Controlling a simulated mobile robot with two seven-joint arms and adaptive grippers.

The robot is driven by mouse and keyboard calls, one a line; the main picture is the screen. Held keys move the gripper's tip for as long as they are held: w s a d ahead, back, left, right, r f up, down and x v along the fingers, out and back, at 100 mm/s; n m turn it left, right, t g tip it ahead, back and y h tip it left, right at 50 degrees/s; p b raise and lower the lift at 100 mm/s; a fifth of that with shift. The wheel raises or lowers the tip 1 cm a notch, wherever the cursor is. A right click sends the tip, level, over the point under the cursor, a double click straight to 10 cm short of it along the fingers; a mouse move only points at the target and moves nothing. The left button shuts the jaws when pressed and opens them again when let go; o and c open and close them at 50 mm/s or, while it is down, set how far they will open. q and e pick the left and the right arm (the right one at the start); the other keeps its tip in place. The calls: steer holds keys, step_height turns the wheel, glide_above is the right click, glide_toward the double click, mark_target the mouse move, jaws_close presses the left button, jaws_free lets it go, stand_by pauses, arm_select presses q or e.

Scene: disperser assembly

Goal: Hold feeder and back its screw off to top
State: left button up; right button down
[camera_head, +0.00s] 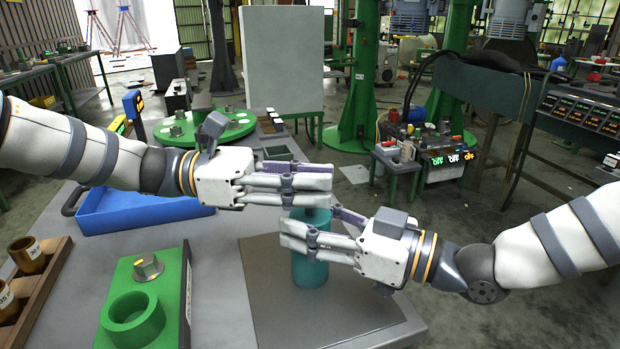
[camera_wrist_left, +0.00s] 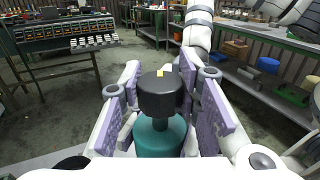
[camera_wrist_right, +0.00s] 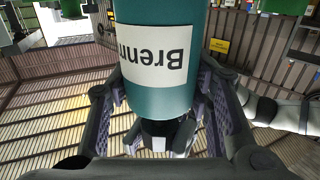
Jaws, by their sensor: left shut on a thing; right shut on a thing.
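The feeder (camera_head: 309,271) is a teal cylinder standing at the front of the table. Its white label shows in the right wrist view (camera_wrist_right: 158,58). My right gripper (camera_head: 310,230) is shut around the upper part of the feeder's body. The screw (camera_wrist_left: 160,95) is a black knob with a yellow mark, on top of the feeder in the left wrist view. My left gripper (camera_head: 322,184) is above the right one and shut on the screw, a finger on each side. In the head view the fingers hide the screw. It shows partly in the right wrist view (camera_wrist_right: 167,137).
A dark mat (camera_head: 262,300) lies under the feeder. A green fixture with a ring (camera_head: 133,318) and a hex nut stands to the left. A blue tray (camera_head: 135,207) and a wooden rack (camera_head: 50,285) with brass cups are further left. The two grippers are close together.

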arm_select(q)
steer(key=shift+n+t, duration=1.4)
steer(key=shift+t, duration=0.6)
steer(key=o, duration=1.2)
steer(key=s+a, duration=0.1)
steer(key=a, duration=1.1)
steer(key=shift+s, duration=0.2)
arm_select(e)
steer(key=c, duration=0.7)
jaws_free()
